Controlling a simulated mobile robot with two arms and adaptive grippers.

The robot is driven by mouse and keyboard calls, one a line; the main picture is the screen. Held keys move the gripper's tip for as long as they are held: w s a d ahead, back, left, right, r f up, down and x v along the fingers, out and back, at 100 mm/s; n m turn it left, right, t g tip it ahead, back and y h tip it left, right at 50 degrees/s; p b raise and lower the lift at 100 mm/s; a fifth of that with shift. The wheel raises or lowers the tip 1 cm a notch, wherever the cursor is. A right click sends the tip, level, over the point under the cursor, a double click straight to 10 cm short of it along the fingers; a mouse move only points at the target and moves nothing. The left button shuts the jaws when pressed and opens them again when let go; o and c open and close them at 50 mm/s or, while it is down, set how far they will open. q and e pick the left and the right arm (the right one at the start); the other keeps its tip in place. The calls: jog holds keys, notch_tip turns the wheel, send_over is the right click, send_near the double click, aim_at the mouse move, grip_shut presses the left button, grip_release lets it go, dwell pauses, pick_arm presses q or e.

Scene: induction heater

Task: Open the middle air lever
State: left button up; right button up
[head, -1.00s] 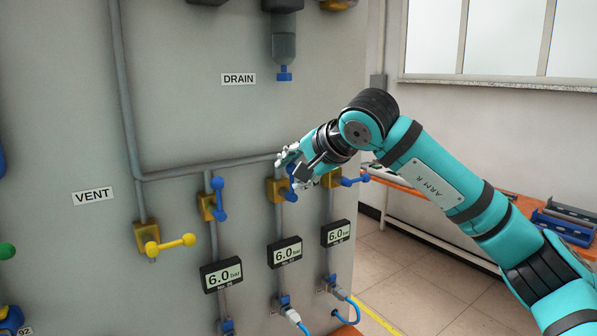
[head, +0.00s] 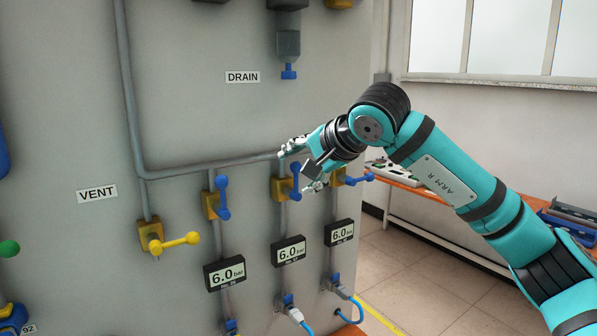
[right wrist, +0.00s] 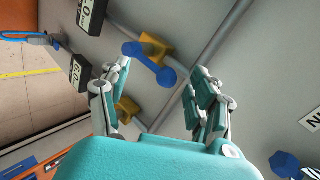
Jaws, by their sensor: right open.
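The middle air lever (head: 295,182) is blue, upright, on a brass valve block (head: 280,189) above the middle 6.0 bar display. My right gripper (head: 303,167) is open just to its right, with one finger above and one below in the head view. In the right wrist view the blue lever (right wrist: 150,64) lies across the gap between the open fingers (right wrist: 163,78), a little beyond them. I cannot tell whether a finger touches it. The left air lever (head: 222,198) is upright; the right one (head: 359,180) points sideways. My left gripper is out of view.
The grey panel carries a horizontal pipe (head: 215,164) just above the valves. A yellow vent lever (head: 175,242) is at left and the drain outlet (head: 289,45) above. The right air valve block (right wrist: 125,109) sits close to one finger. An orange bench (head: 405,180) stands at right.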

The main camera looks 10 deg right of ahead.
jog(key=v, duration=1)
jog(key=shift+s, duration=0.15)
